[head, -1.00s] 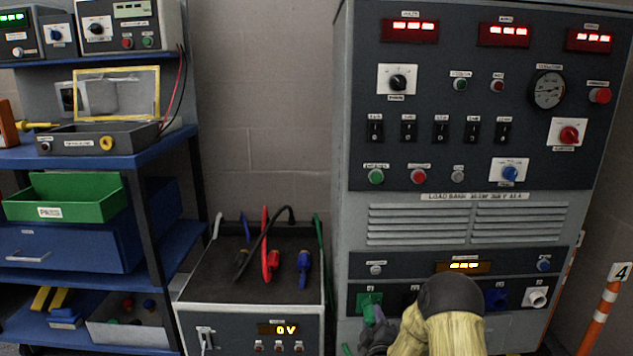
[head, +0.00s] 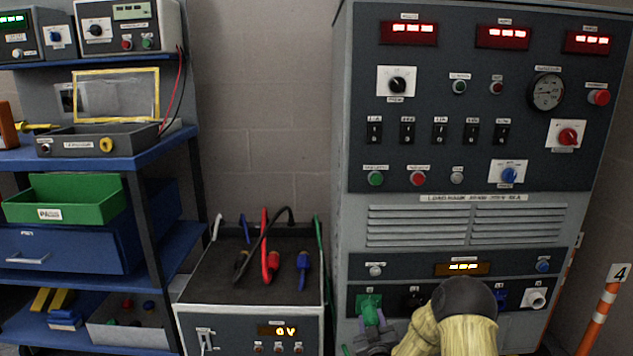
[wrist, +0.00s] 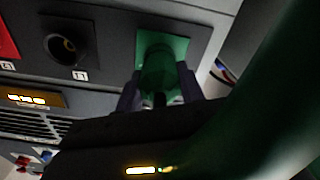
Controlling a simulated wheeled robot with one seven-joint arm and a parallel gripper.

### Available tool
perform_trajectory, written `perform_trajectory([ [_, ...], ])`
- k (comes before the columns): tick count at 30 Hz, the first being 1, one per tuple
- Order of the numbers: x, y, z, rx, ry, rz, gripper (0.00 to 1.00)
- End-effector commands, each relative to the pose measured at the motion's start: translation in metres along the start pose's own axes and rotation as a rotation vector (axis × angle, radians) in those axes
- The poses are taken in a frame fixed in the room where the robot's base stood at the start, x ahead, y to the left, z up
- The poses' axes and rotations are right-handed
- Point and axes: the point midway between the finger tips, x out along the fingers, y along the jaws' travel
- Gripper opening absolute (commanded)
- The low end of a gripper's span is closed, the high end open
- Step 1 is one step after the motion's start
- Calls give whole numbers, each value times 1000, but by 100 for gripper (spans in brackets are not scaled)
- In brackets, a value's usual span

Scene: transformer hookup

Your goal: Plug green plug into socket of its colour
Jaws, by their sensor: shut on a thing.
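The green socket (head: 366,299) is at the left end of the load bank's lower socket row. It also shows in the wrist view (wrist: 176,43) as a green square plate. My gripper (head: 375,322) is directly in front of it. In the wrist view my gripper (wrist: 159,92) has one dark finger on each side of the green plug (wrist: 158,70) and is shut on it. The plug is lined up with the green socket, and its front meets the socket's face. How deep it sits is hidden.
A black socket (wrist: 70,46) is beside the green one, with a red one past it. A white socket (head: 537,299) is at the row's right end. Black, red and blue plugs (head: 304,262) stand on the supply box to the left. A striped post (head: 603,308) stands at right.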

Motion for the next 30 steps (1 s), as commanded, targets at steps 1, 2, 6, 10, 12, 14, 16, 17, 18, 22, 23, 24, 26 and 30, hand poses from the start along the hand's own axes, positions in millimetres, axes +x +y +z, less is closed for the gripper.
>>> perform_trajectory([
  [1, 4, 2, -2, 26, 8, 5, 0],
  [2, 4, 2, -2, 48, 7, 5, 0],
  [6, 4, 2, -2, 206, 7, 5, 0],
  [10, 4, 2, -2, 366, 8, 4, 0],
  [12, 4, 2, -3, 452, 8, 2, 0],
  [14, 4, 2, -3, 525, 10, 2, 0],
  [16, 5, 1, -4, 538, 11, 0, 0],
  [17, 5, 1, -4, 546, 11, 0, 0],
  [18, 5, 1, -4, 567, 11, 1, 0],
  [22, 5, 1, -4, 603, 12, -1, 0],
  [23, 5, 0, -4, 602, 13, -1, 0],
  [24, 5, 0, -4, 601, 13, -1, 0],
  [26, 5, 0, -5, 601, 13, -1, 40],
  [30, 5, 0, -5, 599, 14, -2, 63],
])
